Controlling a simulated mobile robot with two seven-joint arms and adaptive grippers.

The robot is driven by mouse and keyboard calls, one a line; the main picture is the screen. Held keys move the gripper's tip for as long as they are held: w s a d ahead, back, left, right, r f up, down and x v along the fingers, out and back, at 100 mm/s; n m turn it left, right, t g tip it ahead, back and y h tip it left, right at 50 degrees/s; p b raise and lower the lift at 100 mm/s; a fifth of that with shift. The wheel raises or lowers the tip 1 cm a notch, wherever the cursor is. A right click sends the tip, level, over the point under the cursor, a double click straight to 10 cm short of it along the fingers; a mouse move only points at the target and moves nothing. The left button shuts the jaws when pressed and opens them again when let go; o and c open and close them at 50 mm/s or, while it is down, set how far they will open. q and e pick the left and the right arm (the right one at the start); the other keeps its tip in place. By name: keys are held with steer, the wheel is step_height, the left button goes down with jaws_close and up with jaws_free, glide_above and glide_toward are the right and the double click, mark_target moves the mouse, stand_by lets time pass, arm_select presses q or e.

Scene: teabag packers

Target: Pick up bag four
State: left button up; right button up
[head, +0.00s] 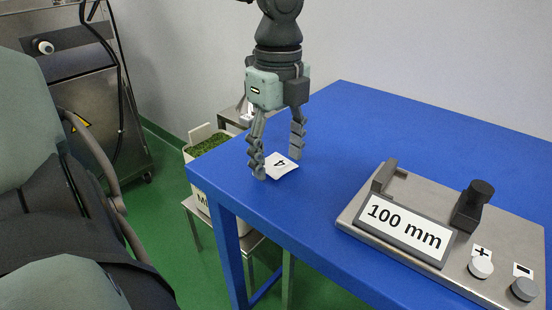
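Bag four is a small white square bag (284,168) with a black "4" on it, lying flat on the blue table (335,135) close to its left corner. My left gripper (277,164) points down over the bag with its two fingers spread apart. The left finger is beside the bag's left edge and the right finger is just behind its right side. No grip on the bag shows, and I cannot tell whether a fingertip touches it. My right gripper is out of view.
A metal device (410,285) with a "100 mm" sign (405,225) and knobs stands on the table at the right. A container of green leaves (207,146) stands on a low stand beyond the table's left edge. A steel machine (95,90) is at the back left.

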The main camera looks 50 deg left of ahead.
mark_target(274, 163)
arm_select(q)
steer(key=c, duration=0.4)
steer(key=shift+r, duration=0.15)
steer(key=shift+w+r, duration=0.1)
steer(key=shift+r, duration=0.15)
steer(key=r, duration=0.4)
steer(key=shift+s+a, duration=0.3)
steer(key=s+a+r, duration=0.4)
steer(key=s, duration=0.1)
steer(key=s+a+r, duration=0.2)
steer(key=s+a, duration=0.1)
steer(key=shift+a+r, duration=0.1)
